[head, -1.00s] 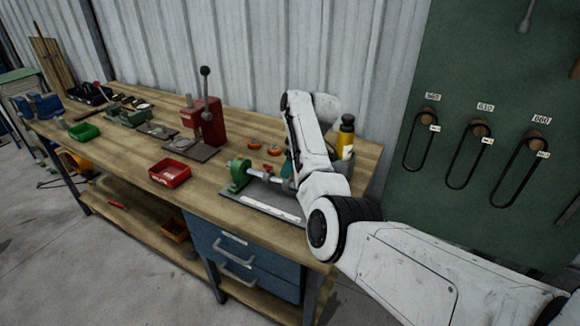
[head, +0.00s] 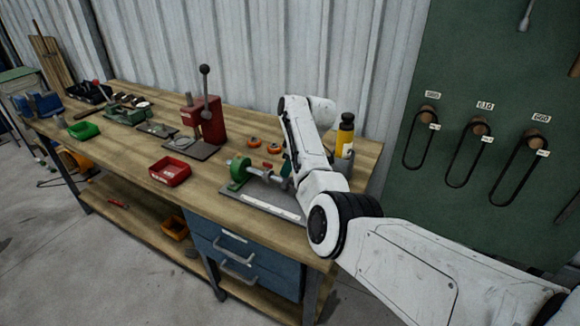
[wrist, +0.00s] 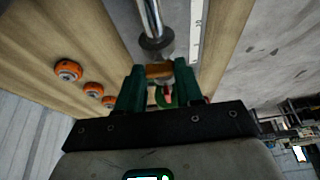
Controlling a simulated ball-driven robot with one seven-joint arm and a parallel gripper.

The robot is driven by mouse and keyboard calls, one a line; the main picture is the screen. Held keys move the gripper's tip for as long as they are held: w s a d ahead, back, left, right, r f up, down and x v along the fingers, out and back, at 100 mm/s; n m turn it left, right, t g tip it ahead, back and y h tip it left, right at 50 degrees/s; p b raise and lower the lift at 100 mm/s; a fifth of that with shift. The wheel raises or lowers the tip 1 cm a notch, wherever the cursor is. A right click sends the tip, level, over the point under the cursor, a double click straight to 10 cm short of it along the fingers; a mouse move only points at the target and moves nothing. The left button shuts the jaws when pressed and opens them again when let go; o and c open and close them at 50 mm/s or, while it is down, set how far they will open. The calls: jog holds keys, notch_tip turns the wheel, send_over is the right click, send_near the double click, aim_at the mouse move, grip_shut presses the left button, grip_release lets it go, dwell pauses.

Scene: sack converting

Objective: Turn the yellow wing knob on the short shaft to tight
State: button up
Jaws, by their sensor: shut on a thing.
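In the wrist view the yellow wing knob (wrist: 159,71) shows as a brownish-yellow block between the two green fingers of my gripper (wrist: 160,78). The fingers are shut on it from both sides. The shiny short shaft (wrist: 150,14) runs up from there, with a dark collar (wrist: 156,44) just beyond the knob. In the head view the shaft (head: 263,174) lies level from a green stand (head: 239,172) on a grey base plate. My gripper and the knob are mostly hidden behind my arm there. The knob's turn angle cannot be told.
Several orange wheels (wrist: 68,70) lie on the bench beside the shaft. A yellow bottle (head: 345,137) stands close to my arm. A red press (head: 205,122) and a red tray (head: 170,172) stand to the left. A wall board with hanging belts (head: 470,155) is at the right.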

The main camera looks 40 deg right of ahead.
jog(key=shift+c, duration=0.9)
jog(key=m+h+p, duration=0.1)
jog(key=m+p, duration=0.1)
jog(key=m, duration=0.1)
jog(key=shift+a, duration=0.2)
jog(key=m+h, duration=0.1)
jog(key=m, duration=0.1)
jog(key=m+h, duration=0.1)
jog(key=m, duration=0.2)
jog(key=shift+a, duration=0.2)
jog(key=m+h+b, duration=0.1)
jog(key=m, duration=0.2)
jog(key=m+g+h+b, duration=0.1)
jog(key=m, duration=0.1)
jog(key=shift+w+a+f+m, duration=0.2)
jog(key=shift+m, duration=0.2)
jog(key=shift+w+r+m+g+h+b, duration=0.15)
jog(key=shift+m+g+b, duration=0.25)
jog(key=shift+m+b, duration=0.55)
jog(key=shift+m+g+h+b, duration=0.35)
jog(key=shift+m+b, duration=0.35)
jog(key=shift+m, duration=0.45)
